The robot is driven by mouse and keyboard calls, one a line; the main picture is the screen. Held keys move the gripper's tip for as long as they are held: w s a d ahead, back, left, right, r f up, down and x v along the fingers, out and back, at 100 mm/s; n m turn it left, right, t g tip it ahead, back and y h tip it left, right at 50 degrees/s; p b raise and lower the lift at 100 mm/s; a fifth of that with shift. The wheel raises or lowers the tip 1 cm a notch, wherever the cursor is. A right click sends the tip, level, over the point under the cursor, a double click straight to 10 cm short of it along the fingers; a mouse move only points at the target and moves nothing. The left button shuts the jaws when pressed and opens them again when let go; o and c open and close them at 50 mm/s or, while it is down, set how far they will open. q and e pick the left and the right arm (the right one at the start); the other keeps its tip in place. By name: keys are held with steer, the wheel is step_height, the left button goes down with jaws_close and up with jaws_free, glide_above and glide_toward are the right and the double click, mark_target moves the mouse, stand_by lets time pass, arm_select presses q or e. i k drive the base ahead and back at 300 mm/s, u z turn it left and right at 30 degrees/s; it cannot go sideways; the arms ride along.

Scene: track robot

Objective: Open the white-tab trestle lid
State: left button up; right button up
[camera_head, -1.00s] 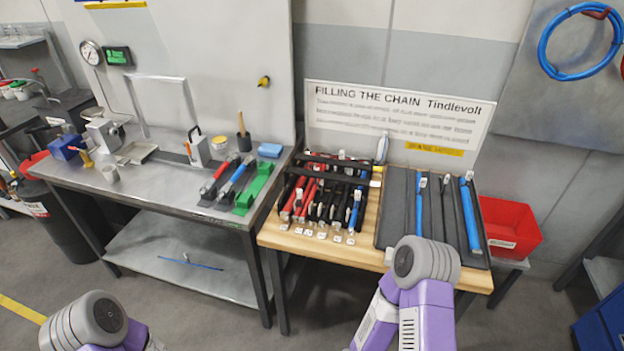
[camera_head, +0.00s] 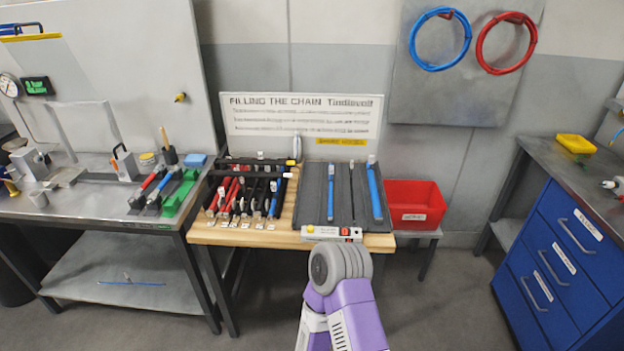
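The wooden-topped trestle table (camera_head: 270,238) stands in the middle of the view. On its left is a black rack (camera_head: 262,167) of red, black and blue tools with white tags. On its right is a dark tray (camera_head: 352,207) with blue and black rods carrying white tags. I cannot tell which part is the white-tab lid. My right arm rises at the bottom centre, in front of the table; its gripper is out of sight. My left gripper is also out of view.
A white box with a yellow button (camera_head: 332,233) is at the table's front edge. A red bin (camera_head: 413,205) stands to its right. A metal bench (camera_head: 110,217) is at left, a blue drawer cabinet (camera_head: 565,250) at right. Floor between bin and cabinet is clear.

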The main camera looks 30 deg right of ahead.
mark_target(255, 174)
steer(key=z, duration=0.65)
steer(key=i, duration=0.5)
steer(key=z, duration=0.05)
